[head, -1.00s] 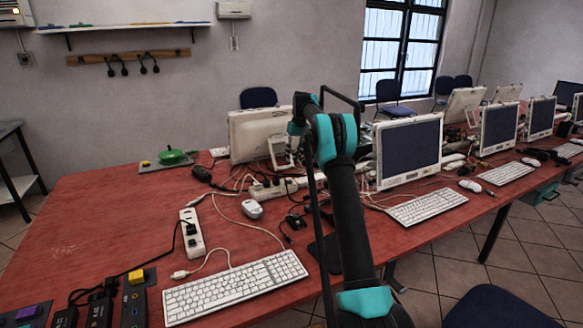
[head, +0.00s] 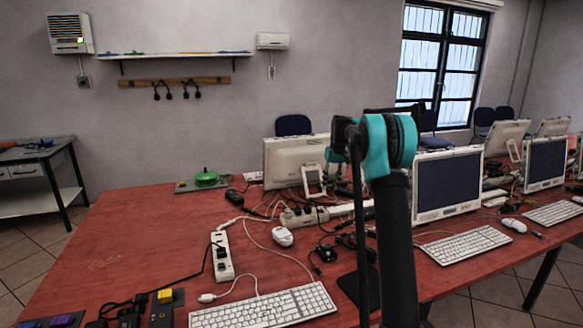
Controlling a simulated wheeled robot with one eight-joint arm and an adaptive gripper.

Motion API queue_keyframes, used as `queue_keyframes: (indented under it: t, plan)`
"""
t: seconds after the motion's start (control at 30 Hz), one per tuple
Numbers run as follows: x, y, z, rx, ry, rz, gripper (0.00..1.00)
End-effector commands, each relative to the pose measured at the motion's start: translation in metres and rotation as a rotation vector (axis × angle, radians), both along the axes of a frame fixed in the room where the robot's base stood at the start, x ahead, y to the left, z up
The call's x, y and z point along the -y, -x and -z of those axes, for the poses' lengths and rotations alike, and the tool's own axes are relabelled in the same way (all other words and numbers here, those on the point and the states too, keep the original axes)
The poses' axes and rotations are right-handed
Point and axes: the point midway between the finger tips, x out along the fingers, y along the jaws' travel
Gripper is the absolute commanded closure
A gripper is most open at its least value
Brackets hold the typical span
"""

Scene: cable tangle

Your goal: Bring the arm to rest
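My arm rises from the bottom of the head view, right of centre, as a black link with a teal and black joint at its top. It stands over the red table (head: 130,230) and covers part of it. My gripper cannot be made out; the far end of the arm is hidden behind the joint or out of the picture. No thing can be seen held by the arm.
A white keyboard (head: 265,308), a power strip (head: 222,258), a white mouse (head: 283,236) and tangled cables lie on the table left of the arm. Monitors (head: 447,185) stand to the right and behind. The table's left part is mostly clear.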

Motion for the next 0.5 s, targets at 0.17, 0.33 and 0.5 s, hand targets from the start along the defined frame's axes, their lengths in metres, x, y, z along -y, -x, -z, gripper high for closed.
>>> queue_keyframes:
  t: [0.17, 0.33, 0.5]
  plan:
    - [0.001, 0.060, -0.003, 0.045, 0.017, 0.042, 0.71]
    - [0.003, 0.123, 0.002, 0.090, 0.033, 0.081, 0.71]
    - [0.004, 0.192, 0.016, 0.134, 0.044, 0.121, 0.71]
